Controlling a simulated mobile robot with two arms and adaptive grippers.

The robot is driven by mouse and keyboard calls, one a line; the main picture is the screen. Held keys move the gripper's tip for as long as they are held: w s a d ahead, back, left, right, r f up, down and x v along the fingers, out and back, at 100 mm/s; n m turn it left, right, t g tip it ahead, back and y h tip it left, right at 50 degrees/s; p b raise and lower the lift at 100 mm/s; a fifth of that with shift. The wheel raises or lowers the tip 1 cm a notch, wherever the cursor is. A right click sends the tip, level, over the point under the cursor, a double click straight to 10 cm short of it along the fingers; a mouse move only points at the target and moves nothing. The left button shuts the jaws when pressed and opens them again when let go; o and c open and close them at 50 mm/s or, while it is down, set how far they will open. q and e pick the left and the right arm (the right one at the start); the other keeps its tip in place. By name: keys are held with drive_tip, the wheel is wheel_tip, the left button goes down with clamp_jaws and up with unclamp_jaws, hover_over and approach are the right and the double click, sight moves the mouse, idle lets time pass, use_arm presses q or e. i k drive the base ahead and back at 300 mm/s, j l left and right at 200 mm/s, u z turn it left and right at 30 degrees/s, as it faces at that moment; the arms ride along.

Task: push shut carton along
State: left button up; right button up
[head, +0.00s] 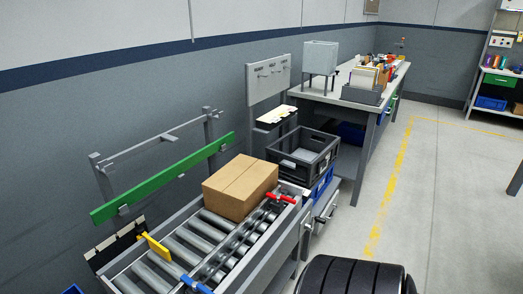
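A closed brown cardboard carton (240,187) sits on the grey roller conveyor (187,236), towards its far end. Its top flaps look shut, with a seam across the top. A red-handled part (281,197) is at the conveyor's right edge, close beside the carton's right side. Neither of my grippers is in view. The carton's far and left sides are hidden.
A yellow piece (154,246) and a blue piece (195,284) are at the conveyor's near part. A green rail (165,178) runs along its wall side. Floor right of the yellow line (391,184) is mostly clear.

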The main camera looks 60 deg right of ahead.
sight(234, 191)
drive_tip(key=z, duration=1.85)
drive_tip(key=i+l+u, duration=0.1)
drive_tip(key=u, duration=0.35)
drive_tip(key=i+l+u, duration=0.15)
drive_tip(key=l, duration=0.25)
drive_tip(key=i+l+u, duration=0.1)
drive_tip(key=l, duration=0.3)
drive_tip(key=i+l+u, duration=0.15)
drive_tip(key=l, duration=0.25)
drive_tip(key=i+l+u, duration=0.1)
drive_tip(key=l, duration=0.35)
drive_tip(key=i+l+u, duration=0.15)
drive_tip(key=l, duration=0.3)
